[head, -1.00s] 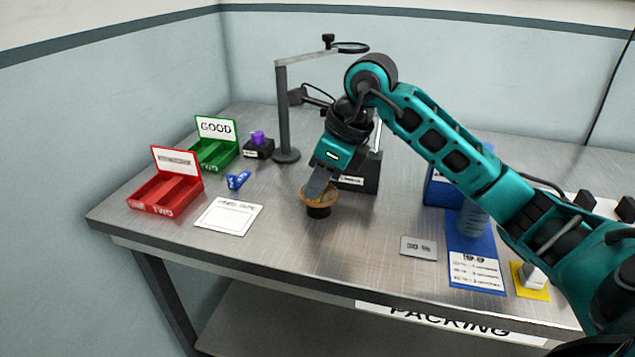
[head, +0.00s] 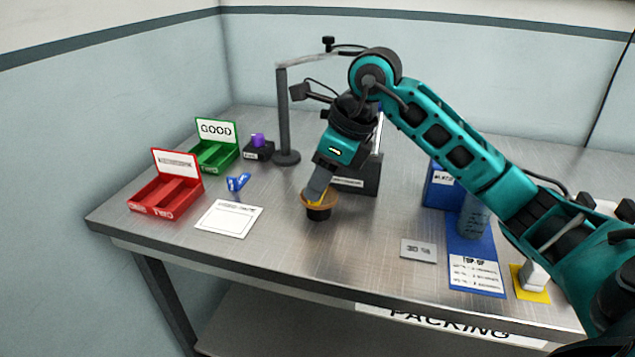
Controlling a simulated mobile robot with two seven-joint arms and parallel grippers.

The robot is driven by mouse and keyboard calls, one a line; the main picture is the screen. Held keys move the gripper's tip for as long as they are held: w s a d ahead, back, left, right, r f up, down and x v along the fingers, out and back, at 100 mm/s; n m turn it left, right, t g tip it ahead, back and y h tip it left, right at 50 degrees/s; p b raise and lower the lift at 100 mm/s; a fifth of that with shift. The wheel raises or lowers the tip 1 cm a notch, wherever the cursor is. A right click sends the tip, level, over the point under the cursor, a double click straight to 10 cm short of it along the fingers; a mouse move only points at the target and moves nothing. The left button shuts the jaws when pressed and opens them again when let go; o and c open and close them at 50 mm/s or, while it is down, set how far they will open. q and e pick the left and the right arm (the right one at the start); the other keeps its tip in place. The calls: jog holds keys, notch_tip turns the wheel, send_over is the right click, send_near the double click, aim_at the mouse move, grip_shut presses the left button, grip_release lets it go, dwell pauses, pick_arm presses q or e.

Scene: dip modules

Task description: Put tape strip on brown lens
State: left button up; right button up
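The brown lens (head: 319,207) is a round amber-brown piece on a dark base, standing on the metal table left of centre. My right gripper (head: 317,199) points down over the lens, its fingertips at or just above the lens top. A small yellow piece (head: 317,198), perhaps the tape strip, shows at the fingertips. The fingers overlap in this view, so I cannot see how far apart they are or whether they grip it. My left gripper is not in view.
A red tray (head: 165,197), a green tray (head: 213,155), a blue clip (head: 238,182) and a white card (head: 228,219) lie to the left. A grey stand (head: 284,115) rises behind. A 30 % plate (head: 418,250) and a blue mat (head: 475,268) lie right. The front middle is clear.

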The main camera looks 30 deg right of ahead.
jog(key=p+v, duration=0.1)
jog(key=v, duration=0.9)
jog(key=shift+s+d+r, duration=0.15)
jog(key=shift+r, duration=0.2)
jog(key=shift+s, duration=0.1)
